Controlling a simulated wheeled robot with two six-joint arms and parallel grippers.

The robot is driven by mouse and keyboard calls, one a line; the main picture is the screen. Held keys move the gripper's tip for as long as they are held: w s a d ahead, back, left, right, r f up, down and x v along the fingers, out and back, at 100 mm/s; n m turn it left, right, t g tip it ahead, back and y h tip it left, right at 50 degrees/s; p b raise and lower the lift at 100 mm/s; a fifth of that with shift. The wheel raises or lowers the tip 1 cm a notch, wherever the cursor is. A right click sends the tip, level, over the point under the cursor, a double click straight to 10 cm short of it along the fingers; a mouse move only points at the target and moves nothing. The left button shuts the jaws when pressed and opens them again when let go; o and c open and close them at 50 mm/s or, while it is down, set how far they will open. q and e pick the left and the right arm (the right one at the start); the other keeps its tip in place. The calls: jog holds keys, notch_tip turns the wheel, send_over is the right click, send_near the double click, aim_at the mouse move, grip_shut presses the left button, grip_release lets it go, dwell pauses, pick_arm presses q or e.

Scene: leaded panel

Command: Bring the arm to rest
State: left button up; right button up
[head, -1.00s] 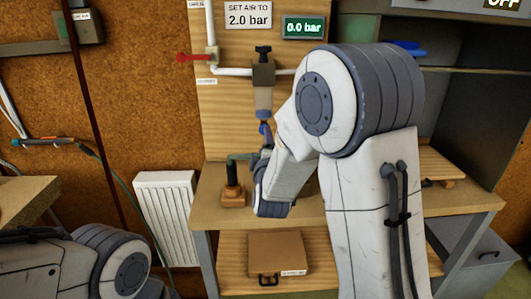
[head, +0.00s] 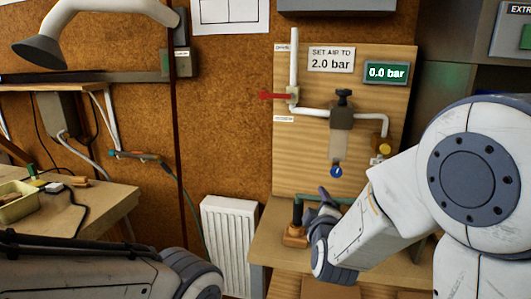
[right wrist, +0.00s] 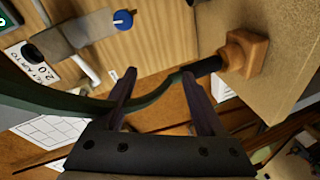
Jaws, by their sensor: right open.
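My right gripper (head: 326,198) is open and empty in front of the air panel, just above the bench and below the blue knob (head: 336,171). In the right wrist view its two dark fingers (right wrist: 158,76) stand apart. A green hose (right wrist: 150,98) passes by the fingers to a black fitting on an orange block (right wrist: 243,53); I cannot tell whether it touches them. The orange block (head: 296,235) stands on the bench just left of the gripper. My left arm shows at the bottom left; its gripper is out of view.
The wooden panel (head: 300,165) carries a red-handled valve (head: 277,96), a regulator (head: 341,115) and a display (head: 386,72) reading 0.0 bar. A white radiator (head: 230,245) is left of the bench. A table (head: 110,205) with a tray (head: 17,203) stands at left.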

jog(key=s+a+f+m+g+y+p, duration=0.1)
jog(key=s+a+f+g+y, duration=0.2)
jog(key=s+a, duration=0.35)
jog(key=s+a+f+m+g+y+p, duration=0.1)
jog(key=s+a+f+g+y, duration=0.15)
jog(key=s+a+g, duration=0.35)
jog(key=s+d+m+g+h+p, duration=0.1)
jog(key=s+g, duration=0.5)
jog(key=s, duration=1.4)
jog(key=shift+s+d+m+g+h, duration=0.2)
jog(key=shift+m+g+h, duration=0.1)
jog(key=shift+m+h, duration=0.55)
